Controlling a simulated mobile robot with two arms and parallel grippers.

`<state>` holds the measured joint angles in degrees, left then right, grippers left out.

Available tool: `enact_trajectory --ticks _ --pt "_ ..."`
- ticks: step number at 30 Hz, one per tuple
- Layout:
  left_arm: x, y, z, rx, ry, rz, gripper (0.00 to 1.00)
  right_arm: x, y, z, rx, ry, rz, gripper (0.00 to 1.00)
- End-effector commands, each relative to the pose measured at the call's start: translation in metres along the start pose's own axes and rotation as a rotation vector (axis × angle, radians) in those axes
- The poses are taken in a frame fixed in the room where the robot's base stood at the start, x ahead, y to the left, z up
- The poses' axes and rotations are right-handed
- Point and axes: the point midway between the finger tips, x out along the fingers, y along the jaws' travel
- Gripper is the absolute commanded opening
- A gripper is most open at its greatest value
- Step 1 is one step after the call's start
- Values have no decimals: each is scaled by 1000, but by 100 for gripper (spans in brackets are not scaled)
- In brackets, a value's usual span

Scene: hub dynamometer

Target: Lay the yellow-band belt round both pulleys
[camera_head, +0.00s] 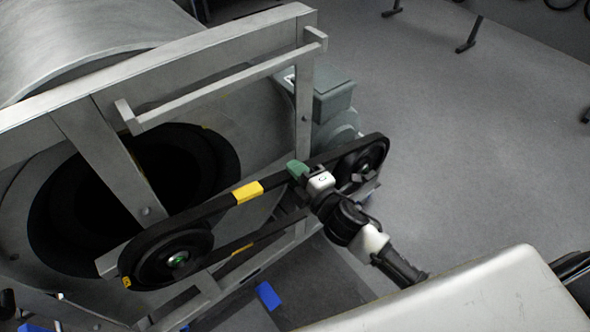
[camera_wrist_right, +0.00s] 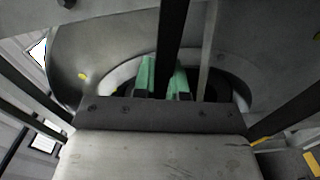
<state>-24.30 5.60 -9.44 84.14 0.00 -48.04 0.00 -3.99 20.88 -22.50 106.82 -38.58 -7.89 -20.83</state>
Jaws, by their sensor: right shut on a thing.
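The black belt with yellow bands (camera_head: 248,192) runs between the near left pulley (camera_head: 172,260) and the far right pulley (camera_head: 362,160). It appears to pass round the outer side of both, with an upper and a lower run. I cannot tell whether it sits fully in the grooves. My right gripper (camera_head: 298,171) is shut on the upper run, nearer the far pulley. In the right wrist view, the belt (camera_wrist_right: 172,40) passes between the green fingertips (camera_wrist_right: 163,77).
A grey metal frame (camera_head: 150,55) with a handrail (camera_head: 220,88) stands behind the belt, in front of a large drum (camera_head: 90,45). A grey-green motor housing (camera_head: 325,100) is behind the far pulley. Blue blocks (camera_head: 268,295) lie low down. Open floor (camera_head: 460,160) is at right.

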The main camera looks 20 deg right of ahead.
Motion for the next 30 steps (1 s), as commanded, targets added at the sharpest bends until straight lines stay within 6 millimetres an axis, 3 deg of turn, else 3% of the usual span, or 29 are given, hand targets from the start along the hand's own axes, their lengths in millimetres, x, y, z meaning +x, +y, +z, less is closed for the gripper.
enact_trajectory --ticks 5,6,10,17,21,30 --pt "-2 -1 -2 -2 4 -1 90 0 0 0 3 0 0 0" --pt "-2 -1 -2 -2 3 -1 90 0 0 0 2 0 0 19" --pt "-1 -1 0 -2 -2 -1 90 0 0 0 2 0 0 39" --pt "0 -1 3 -2 -6 -1 90 0 -1 0 1 -1 -3 44" --pt "0 0 3 -2 -6 -1 90 0 -1 0 1 -1 -2 64" --pt "0 0 3 -2 -6 0 90 0 0 0 1 0 -1 64"
